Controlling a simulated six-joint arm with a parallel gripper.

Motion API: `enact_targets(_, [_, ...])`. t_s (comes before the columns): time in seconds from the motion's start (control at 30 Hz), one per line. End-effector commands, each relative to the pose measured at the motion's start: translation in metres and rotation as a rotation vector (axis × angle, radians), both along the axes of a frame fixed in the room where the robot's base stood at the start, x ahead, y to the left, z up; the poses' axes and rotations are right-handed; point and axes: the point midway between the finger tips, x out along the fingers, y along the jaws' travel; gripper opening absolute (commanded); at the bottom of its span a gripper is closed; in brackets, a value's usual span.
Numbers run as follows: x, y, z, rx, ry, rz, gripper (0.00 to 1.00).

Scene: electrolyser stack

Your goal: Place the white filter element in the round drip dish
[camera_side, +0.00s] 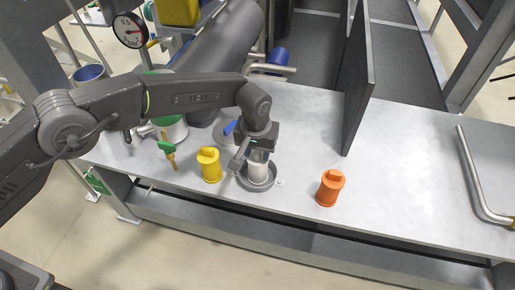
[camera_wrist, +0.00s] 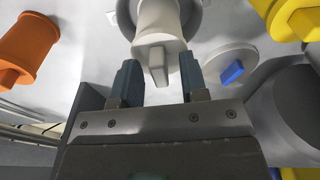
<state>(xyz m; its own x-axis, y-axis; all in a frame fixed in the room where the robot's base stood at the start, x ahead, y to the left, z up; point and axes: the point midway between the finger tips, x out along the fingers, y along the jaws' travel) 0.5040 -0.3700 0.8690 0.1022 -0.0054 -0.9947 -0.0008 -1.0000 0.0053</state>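The white filter element (camera_side: 258,165) stands upright in the round grey drip dish (camera_side: 270,184) near the front of the bench. In the wrist view the white filter element (camera_wrist: 158,22) shows its tab pointing toward me, with the dish rim (camera_wrist: 205,22) behind it. My gripper (camera_side: 252,152) is just over the element's top in the side view. In the wrist view my gripper's fingers (camera_wrist: 160,78) are apart, one on each side of the tab, with gaps visible. The element's upper part is partly hidden by my gripper in the side view.
A yellow element (camera_side: 209,165) stands left of the dish, an orange one (camera_side: 330,188) right. A grey disc with a blue tab (camera_wrist: 230,68) lies close by. A dark upright panel (camera_side: 357,80) stands behind right. A bent pipe (camera_side: 472,175) is far right. Bench between orange element and pipe is clear.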

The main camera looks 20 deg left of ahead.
Motion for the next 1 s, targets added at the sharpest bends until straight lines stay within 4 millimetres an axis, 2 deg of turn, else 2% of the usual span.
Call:
enact_targets(0.2, [0.0, 0.0, 0.001, 0.0, 0.0, 0.0, 0.4])
enact_targets(0.33, [0.0, 0.0, 0.009, -0.001, -0.001, 0.0, 0.4])
enact_targets(0.47, [-0.002, 0.0, 0.03, -0.002, -0.003, 0.0, 0.4])
enact_targets(0.8, [-0.01, 0.0, 0.099, -0.001, -0.001, 0.0, 0.4])
enact_targets(1.0, [-0.012, 0.0, 0.119, 0.0, -0.001, 0.0, 0.4])
